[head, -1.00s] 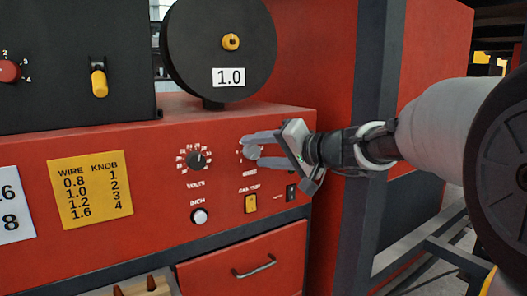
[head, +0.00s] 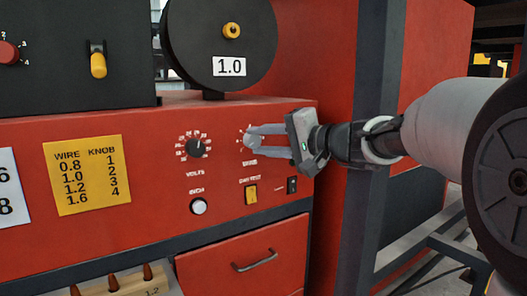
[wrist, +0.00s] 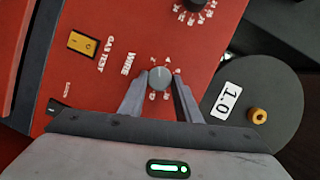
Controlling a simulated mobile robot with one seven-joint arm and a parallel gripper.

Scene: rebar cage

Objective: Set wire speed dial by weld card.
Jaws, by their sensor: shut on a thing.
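The wire dial (wrist: 159,77) is a small grey knob on the red panel, marked WIRE, with a few white marks around it. My gripper (head: 249,138) is at the panel front; in the wrist view its two fingers (wrist: 159,84) are shut on the dial from either side. In the head view the fingers hide the dial, and I cannot read its setting. The yellow wire/knob card (head: 87,176) pairs 0.8 with 1, 1.0 with 2, 1.2 with 3 and 1.6 with 4. A white card (head: 8,200) is cut off at the left edge.
The black wire spool (head: 200,45) above is labelled 1.0. The volts dial (head: 195,148) is left of my gripper. Below are the inch button (head: 199,207), the yellow gas test switch (head: 251,195), a small black switch (head: 292,186) and a drawer handle (head: 255,261).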

